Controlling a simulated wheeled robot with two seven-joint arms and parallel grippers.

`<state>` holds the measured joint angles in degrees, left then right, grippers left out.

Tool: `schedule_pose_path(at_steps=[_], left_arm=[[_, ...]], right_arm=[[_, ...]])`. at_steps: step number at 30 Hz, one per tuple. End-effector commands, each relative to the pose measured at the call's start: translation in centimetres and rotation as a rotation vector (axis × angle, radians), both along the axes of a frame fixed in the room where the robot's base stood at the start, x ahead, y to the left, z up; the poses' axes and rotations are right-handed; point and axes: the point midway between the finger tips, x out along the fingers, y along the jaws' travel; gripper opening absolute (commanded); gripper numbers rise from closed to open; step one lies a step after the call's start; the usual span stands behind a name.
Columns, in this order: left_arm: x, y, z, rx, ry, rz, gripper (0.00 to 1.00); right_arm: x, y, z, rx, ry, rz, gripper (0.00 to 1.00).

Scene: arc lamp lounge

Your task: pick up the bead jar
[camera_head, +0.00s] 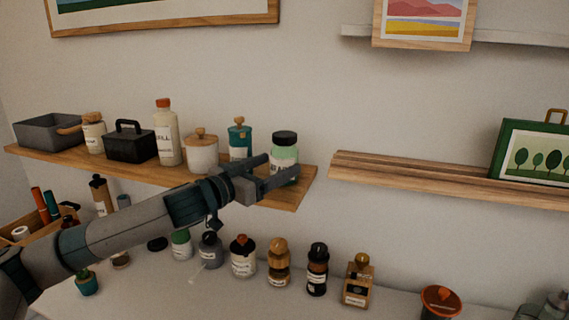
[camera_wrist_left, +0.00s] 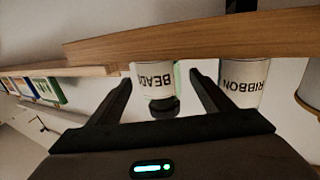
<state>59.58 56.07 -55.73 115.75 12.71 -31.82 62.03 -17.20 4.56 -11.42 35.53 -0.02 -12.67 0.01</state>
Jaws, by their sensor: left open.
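The bead jar (camera_head: 285,139) stands upright at the right end of the wooden shelf (camera_head: 290,198), with a black lid, a pale green body and a white label. In the left wrist view, which is upside down, the bead jar (camera_wrist_left: 153,75) shows its "BEAD" lettering between the fingers. My left gripper (camera_head: 279,168) is open in front of the jar and hides its lower part. The wrist view shows the open left gripper (camera_wrist_left: 161,79) with a fingertip to each side of the jar; I cannot tell whether they touch it. My right gripper is not in view.
A teal jar (camera_head: 240,138) with a wooden knob stands left of the bead jar; a "RIBBON" label (camera_wrist_left: 243,85) shows beside it in the wrist view. A white pot (camera_head: 202,155) and a tall bottle (camera_head: 168,135) stand farther left. Several bottles line the surface below.

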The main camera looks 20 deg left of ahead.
Motion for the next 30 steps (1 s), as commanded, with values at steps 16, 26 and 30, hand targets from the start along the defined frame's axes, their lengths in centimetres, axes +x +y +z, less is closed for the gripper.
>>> schedule_pose_path(at_steps=[16, 26, 30], left_arm=[[3.7, -1.7, 0.2, 0.000, 0.000, 0.001, 0.74], [3.6, -1.6, 0.2, 0.000, 0.000, 0.001, 0.71], [3.6, -1.6, 0.2, 0.000, 0.000, 0.001, 0.38]], right_arm=[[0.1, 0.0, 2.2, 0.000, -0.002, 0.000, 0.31], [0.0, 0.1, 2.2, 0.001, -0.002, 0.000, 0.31], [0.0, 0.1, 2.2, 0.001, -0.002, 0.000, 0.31]])
